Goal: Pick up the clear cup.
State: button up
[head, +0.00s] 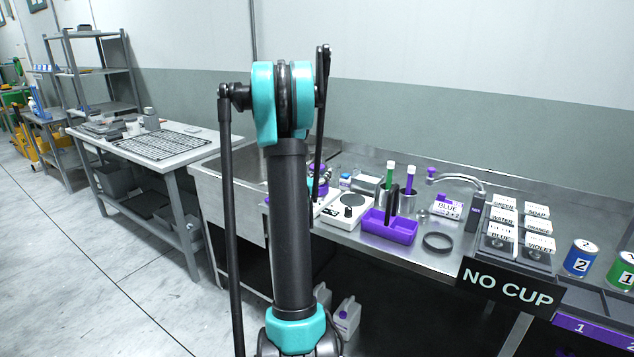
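A small clear or greyish cup-like thing (422,215) stands on the metal counter, just right of the purple tray (390,228) and behind a dark ring (437,242). It is too small to be sure that it is the clear cup. My arm rises upright in the middle of the head view and hides part of the counter and sink behind it. I cannot make out my gripper, and nothing is seen touching the cup-like thing.
A white device (347,209) and metal containers with green and purple sticks stand left of and behind the tray. A faucet (458,182), labelled boxes (500,232) and a blue can (580,257) are to the right. A "NO CUP" sign (508,288) hangs at the front edge. Open floor lies left.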

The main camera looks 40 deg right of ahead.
jog(key=x, duration=0.5)
jog(key=shift+s+d+r, duration=0.1)
jog(key=shift+d+r, duration=0.05)
jog(key=shift+r, duration=0.1)
jog(key=shift+c, duration=0.4)
jog(key=c, duration=1.6)
